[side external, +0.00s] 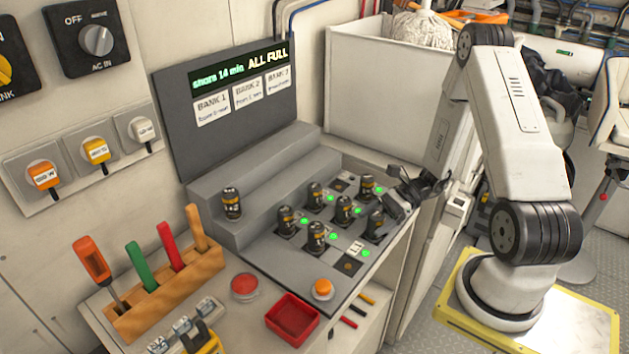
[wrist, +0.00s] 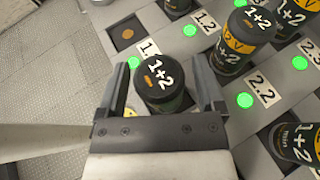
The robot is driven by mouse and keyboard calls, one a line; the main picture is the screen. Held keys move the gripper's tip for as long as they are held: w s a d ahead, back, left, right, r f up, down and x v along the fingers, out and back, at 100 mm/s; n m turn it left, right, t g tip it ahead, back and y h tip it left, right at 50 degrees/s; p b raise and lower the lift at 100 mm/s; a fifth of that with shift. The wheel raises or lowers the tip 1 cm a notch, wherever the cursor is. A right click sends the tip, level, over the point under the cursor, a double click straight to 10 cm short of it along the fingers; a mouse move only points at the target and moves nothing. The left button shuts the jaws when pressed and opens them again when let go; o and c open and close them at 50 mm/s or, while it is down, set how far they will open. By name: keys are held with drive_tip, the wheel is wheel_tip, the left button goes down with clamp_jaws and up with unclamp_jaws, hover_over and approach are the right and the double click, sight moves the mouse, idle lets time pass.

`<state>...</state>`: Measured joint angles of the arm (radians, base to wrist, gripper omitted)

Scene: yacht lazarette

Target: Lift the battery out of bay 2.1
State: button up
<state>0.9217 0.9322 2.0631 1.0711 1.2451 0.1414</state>
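A dark cylindrical battery with a "1+2" mark on its cap stands upright at the near right edge of the battery panel (side external: 376,224). In the wrist view this battery (wrist: 160,82) stands between the two fingers of my gripper (wrist: 165,85). The fingers straddle it, with narrow gaps seeming to remain at its sides. In the side view my gripper (side external: 398,202) is low over the panel at this battery. Its own bay label is hidden by the battery or gripper; the "2.2" label (wrist: 262,89) shows to the right.
Several batteries stand close by, one (wrist: 230,55) right of my right finger. An empty bay (wrist: 126,34) lies up and left; it also shows in the side view (side external: 348,266). A red tray (side external: 292,318) and tool rack (side external: 165,295) stand in front. A white bin wall (side external: 365,90) rises behind.

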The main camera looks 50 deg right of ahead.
sight(376, 214)
clamp_jaws()
drive_tip(key=shift+r, duration=0.1)
drive_tip(key=shift+r, duration=4.9)
